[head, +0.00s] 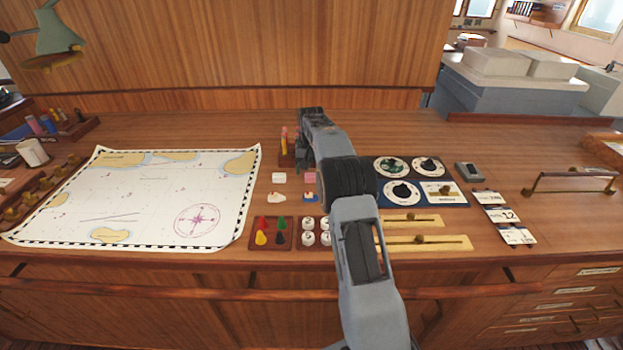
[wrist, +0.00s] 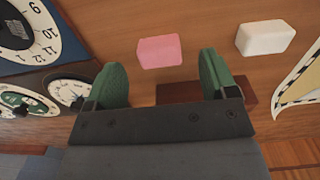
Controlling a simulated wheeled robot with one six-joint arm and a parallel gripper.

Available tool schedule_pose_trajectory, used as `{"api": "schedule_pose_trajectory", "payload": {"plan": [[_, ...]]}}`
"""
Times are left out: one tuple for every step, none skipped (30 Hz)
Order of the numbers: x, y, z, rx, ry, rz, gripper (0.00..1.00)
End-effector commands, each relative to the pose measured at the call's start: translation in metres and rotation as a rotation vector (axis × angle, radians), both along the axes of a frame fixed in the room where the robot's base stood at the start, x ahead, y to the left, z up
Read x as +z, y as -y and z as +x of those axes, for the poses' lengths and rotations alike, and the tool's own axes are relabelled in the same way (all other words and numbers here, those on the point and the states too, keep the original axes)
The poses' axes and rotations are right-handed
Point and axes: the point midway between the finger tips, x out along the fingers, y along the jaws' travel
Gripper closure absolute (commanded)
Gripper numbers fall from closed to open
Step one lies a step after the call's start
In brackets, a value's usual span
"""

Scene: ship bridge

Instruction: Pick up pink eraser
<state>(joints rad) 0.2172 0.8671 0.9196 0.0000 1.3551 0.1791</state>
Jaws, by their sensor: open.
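The pink eraser (wrist: 160,51) lies flat on the wooden desk in the wrist view, a little ahead of the gap between my fingertips. In the head view the pink eraser (head: 310,177) is partly hidden beside my arm. My gripper (wrist: 167,80) is open and empty, its two green pads apart on either side of the eraser's line. In the head view my gripper (head: 310,118) is seen from behind, above the back of the desk. A white eraser (wrist: 266,38) lies to the right of the pink one in the wrist view.
A blue dial panel (head: 388,166) is right of my arm. A chart (head: 140,195) covers the left of the desk. A tray of coloured pawns (head: 270,234) and white round pieces (head: 307,224) sit nearer the front. A small reddish-brown block (wrist: 180,93) is behind my fingers.

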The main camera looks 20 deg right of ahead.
Motion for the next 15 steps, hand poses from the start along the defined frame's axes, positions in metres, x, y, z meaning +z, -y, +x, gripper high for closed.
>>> {"api": "schedule_pose_trajectory", "payload": {"plan": [[-0.007, 0.000, -0.002, 0.000, -0.003, 0.000, 0.21], [-0.011, 0.000, -0.002, 0.000, -0.003, 0.001, 0.21], [-0.016, 0.000, -0.002, 0.000, -0.003, 0.001, 0.21], [-0.020, 0.000, -0.002, 0.000, -0.003, 0.001, 0.21], [-0.023, 0.000, -0.002, 0.000, -0.002, 0.001, 0.21], [-0.026, 0.000, -0.002, 0.000, -0.001, 0.000, 0.21], [-0.028, 0.000, -0.002, 0.000, -0.001, 0.000, 0.21], [-0.030, 0.000, -0.002, 0.000, -0.002, 0.001, 0.21], [-0.032, 0.000, -0.002, 0.000, -0.001, 0.000, 0.21], [-0.033, 0.000, -0.002, 0.000, -0.001, 0.000, 0.21], [-0.033, 0.000, -0.002, 0.000, 0.000, 0.000, 0.21], [-0.033, 0.000, -0.002, 0.000, 0.000, 0.000, 0.21], [-0.033, 0.000, -0.002, 0.000, 0.001, 0.000, 0.21], [-0.033, 0.000, -0.002, 0.000, 0.001, 0.000, 0.21], [-0.033, 0.000, -0.002, 0.000, 0.000, 0.000, 0.21]]}}
